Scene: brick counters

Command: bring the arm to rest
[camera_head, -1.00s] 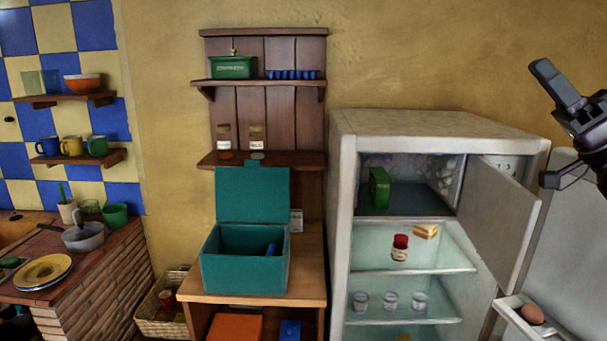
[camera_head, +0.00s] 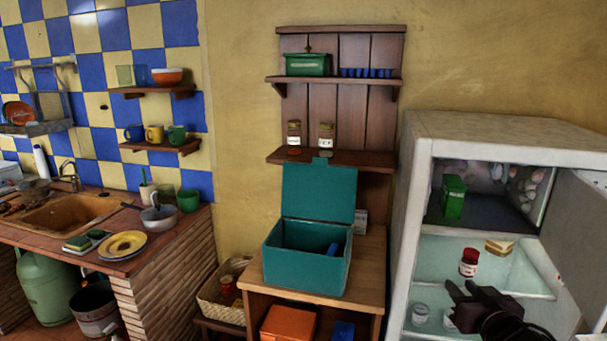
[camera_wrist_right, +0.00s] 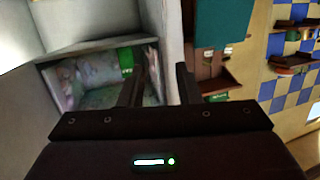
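My right gripper (camera_head: 462,291) is black and shows at the lower right of the head view, in front of the open fridge. In the right wrist view its two fingers (camera_wrist_right: 161,82) stand apart with nothing held between them. My left gripper is out of view.
The open fridge (camera_head: 408,215) stands at right, its door (camera_head: 585,235) swung out, with a green box (camera_head: 453,197) and a red-capped jar (camera_head: 469,262) inside. An open teal box (camera_head: 305,270) stands on a wooden cabinet (camera_head: 368,265). A sink counter (camera_head: 190,220) is at left.

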